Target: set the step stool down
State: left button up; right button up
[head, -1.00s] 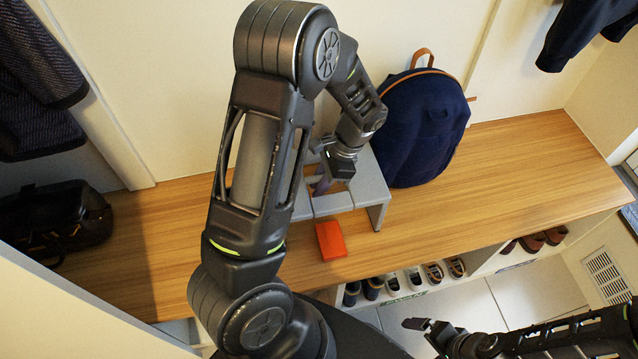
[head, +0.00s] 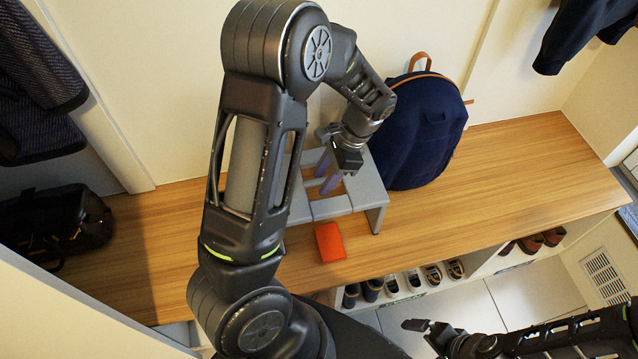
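The grey step stool (head: 370,192) stands upright on the wooden bench (head: 480,180), next to the backpack. An opening shows in its top, and my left arm hides its left part. My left gripper (head: 325,173) is at the stool's top near this opening. Its two purple-grey fingers show apart with a gap between them, and nothing is seen held in them. My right gripper (head: 428,328) is low at the bottom right, over the floor and far from the stool. Its fingers are too unclear to judge.
A red-orange box (head: 330,242) lies just in front of the stool. A navy backpack (head: 425,130) leans on the wall right of it. A black bag (head: 55,220) sits at the bench's left. Shoes (head: 413,279) fill cubbies below. The bench's right part is clear.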

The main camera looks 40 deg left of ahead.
pick_arm(q)
jog(key=p+v, duration=0.1)
jog(key=v, duration=0.7)
jog(key=shift+f, duration=0.1)
